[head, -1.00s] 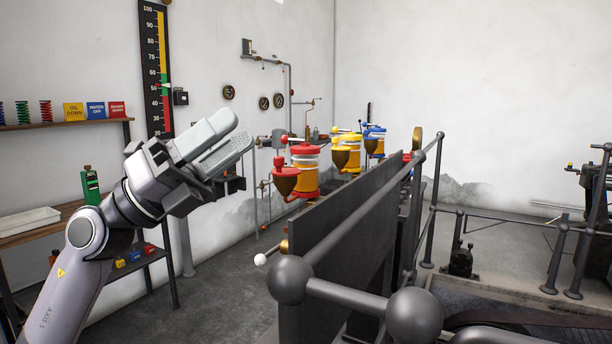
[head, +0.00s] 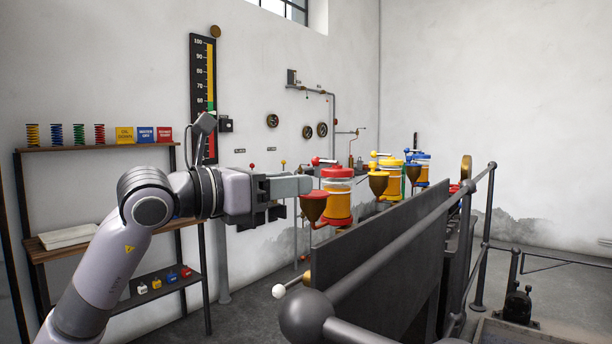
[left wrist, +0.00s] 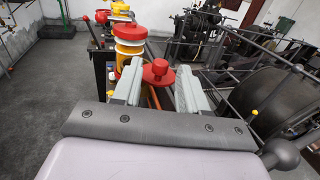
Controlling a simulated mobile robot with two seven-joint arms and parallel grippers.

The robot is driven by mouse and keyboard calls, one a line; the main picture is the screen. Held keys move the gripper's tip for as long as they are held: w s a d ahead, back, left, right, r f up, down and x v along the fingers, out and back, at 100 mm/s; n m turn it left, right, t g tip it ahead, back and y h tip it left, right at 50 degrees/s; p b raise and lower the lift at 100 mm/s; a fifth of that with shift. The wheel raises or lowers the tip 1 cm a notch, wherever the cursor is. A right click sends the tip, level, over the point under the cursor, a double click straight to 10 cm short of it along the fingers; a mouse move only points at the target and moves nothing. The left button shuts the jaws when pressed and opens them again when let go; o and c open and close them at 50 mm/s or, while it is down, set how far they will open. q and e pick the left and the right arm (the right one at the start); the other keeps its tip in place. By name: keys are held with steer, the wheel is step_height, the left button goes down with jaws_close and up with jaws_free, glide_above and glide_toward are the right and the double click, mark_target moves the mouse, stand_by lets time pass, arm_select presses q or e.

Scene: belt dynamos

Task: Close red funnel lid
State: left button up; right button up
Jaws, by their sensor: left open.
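The red oiler (head: 338,200) has a yellow body and a red top. Its brown funnel (head: 313,209) hangs on the near-left side. The red funnel lid (head: 316,195) lies across the funnel mouth in the head view; I cannot tell whether it is fully seated. In the left wrist view the lid's disc and knob (left wrist: 160,71) show between my fingertips. My left gripper (head: 304,186) is open, level, with its fingers at the lid and the knob between them; contact is not clear. The red oiler also shows in the left wrist view (left wrist: 129,45). My right gripper is out of view.
Yellow (head: 390,172) and blue (head: 422,168) oilers stand behind the red one. A dark panel (head: 385,240) and a railing (head: 400,255) lie right of my arm. A wooden shelf (head: 100,147) stands at left. A white-knobbed lever (head: 279,291) is below the gripper.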

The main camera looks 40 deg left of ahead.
arm_select(q)
steer(key=shift+w+d+p, duration=0.2)
steer(key=shift+w+p, duration=0.15)
steer(key=shift+w, duration=0.55)
steer(key=shift+w+d+p, duration=0.2)
steer(key=shift+w+p, duration=0.1)
steer(key=shift+w, duration=0.55)
jaws_close()
